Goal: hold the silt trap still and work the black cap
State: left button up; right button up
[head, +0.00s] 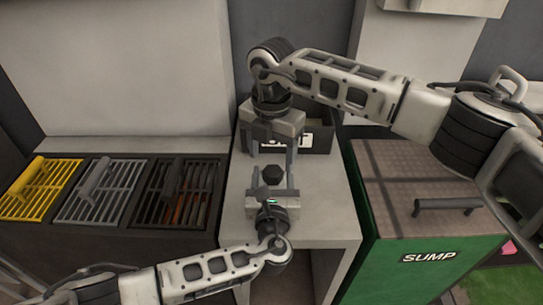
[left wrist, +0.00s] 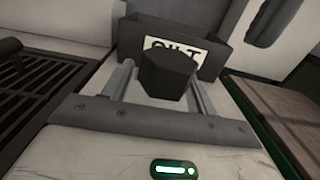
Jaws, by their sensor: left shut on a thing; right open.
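The black cap (head: 272,174) is a dark six-sided block standing upright on the pale bench. It also shows in the left wrist view (left wrist: 167,76), between my left fingers. My left gripper (head: 272,184) reaches in from the front and is shut, one finger on each side, on the silt trap under the cap. The trap's body is mostly hidden by the cap and the gripper. My right gripper (head: 273,150) points down from above, just beyond the cap, with its fingers apart and nothing between them.
A dark bin (head: 318,139) with a label partly reading SILT stands behind the cap. Yellow (head: 43,190), grey (head: 95,190) and dark (head: 172,195) grates lie at left. A green box (head: 383,262) marked SUMP, its lid bearing a dark handle (head: 446,205), stands at right. Bare bench (head: 325,215) lies beside the cap.

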aim_at(276, 170)
jog(key=n, duration=0.6)
jog(key=shift+d, duration=0.15)
jog(key=n, duration=0.6)
jog(key=shift+d, duration=0.15)
jog(key=n, duration=0.5)
jog(key=shift+w+d+n, duration=0.1)
jog(key=shift+n, duration=0.3)
jog(key=n, duration=0.6)
jog(key=shift+w, duration=0.15)
jog(key=shift+f, duration=2.05)
